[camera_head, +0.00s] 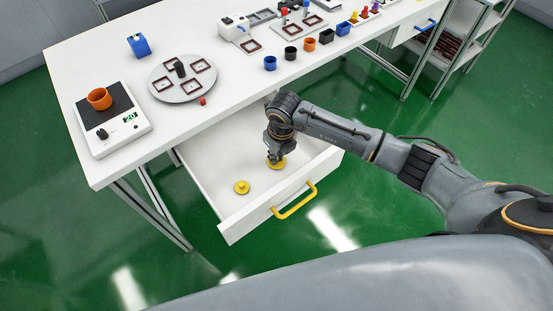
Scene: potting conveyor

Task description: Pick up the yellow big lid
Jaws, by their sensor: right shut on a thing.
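Two yellow lids are in the open white drawer. The bigger yellow lid (279,164) is below my right gripper (275,157). The smaller yellow lid (242,187) lies to its left on the drawer floor, apart from it. My right gripper points down into the drawer and is shut on the top of the bigger lid. Its fingertips are small in the view and partly cover the lid. I cannot tell whether the lid touches the drawer floor. My left gripper is not in view.
The drawer (225,222) has a yellow handle (296,203) at its front. The white table (85,55) above holds a scale with an orange cup (99,98), a round plate (163,92), a blue block (139,45) and several small cups. Green floor lies around.

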